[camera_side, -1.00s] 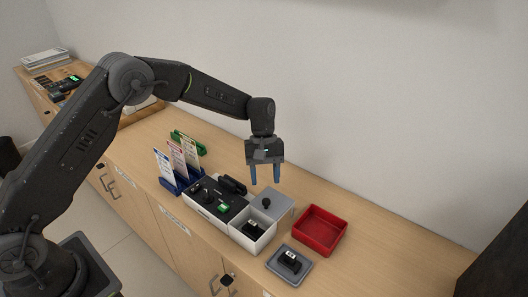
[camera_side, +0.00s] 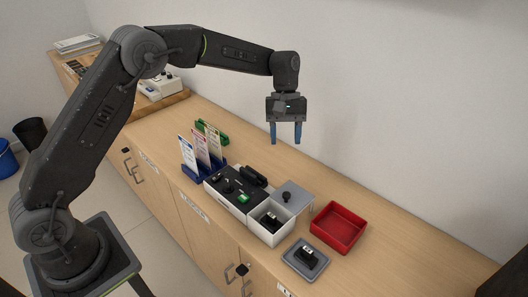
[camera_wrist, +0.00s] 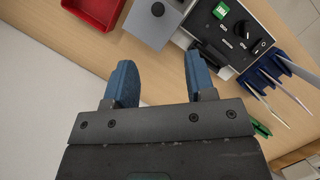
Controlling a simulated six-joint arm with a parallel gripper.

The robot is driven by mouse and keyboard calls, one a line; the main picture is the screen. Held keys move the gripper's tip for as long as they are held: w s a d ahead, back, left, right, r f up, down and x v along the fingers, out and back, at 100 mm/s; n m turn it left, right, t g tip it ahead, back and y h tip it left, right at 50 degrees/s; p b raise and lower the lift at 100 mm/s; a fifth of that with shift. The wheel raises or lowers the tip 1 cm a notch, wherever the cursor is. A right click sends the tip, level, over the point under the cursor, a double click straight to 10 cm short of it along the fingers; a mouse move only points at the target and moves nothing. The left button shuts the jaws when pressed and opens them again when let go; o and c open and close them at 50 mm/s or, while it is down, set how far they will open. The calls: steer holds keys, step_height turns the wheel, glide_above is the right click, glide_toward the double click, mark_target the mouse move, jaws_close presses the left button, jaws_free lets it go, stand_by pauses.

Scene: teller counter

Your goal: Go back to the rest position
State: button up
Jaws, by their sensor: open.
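My gripper (camera_side: 286,133) has two blue fingers that stand apart with nothing between them. In the side view it hangs pointing down, well above the counter, above and behind the black-topped device. The wrist view also shows my gripper (camera_wrist: 160,85), with bare wood counter and part of the grey lid beyond the fingertips. My arm reaches across from the left, raised and bent at the elbow.
The counter (camera_side: 385,262) holds a black-topped device (camera_side: 225,182), a white bin (camera_side: 262,232), a grey lid (camera_side: 297,199), a red tray (camera_side: 350,212), a grey pad with a black stamp (camera_side: 306,255) and card holders (camera_side: 193,172). A wall stands behind.

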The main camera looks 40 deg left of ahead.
steer(key=s+a+r+m+t+y, duration=0.1)
steer(key=s+a+r+m+t, duration=0.25)
steer(key=s+r, duration=1)
steer(key=s+a+f+m+t+y, duration=0.1)
steer(key=s+m+t, duration=0.4)
steer(key=s, duration=1.2)
steer(key=shift+a+f+y, duration=0.35)
steer(key=shift+a+y, duration=0.05)
steer(key=shift+y, duration=0.1)
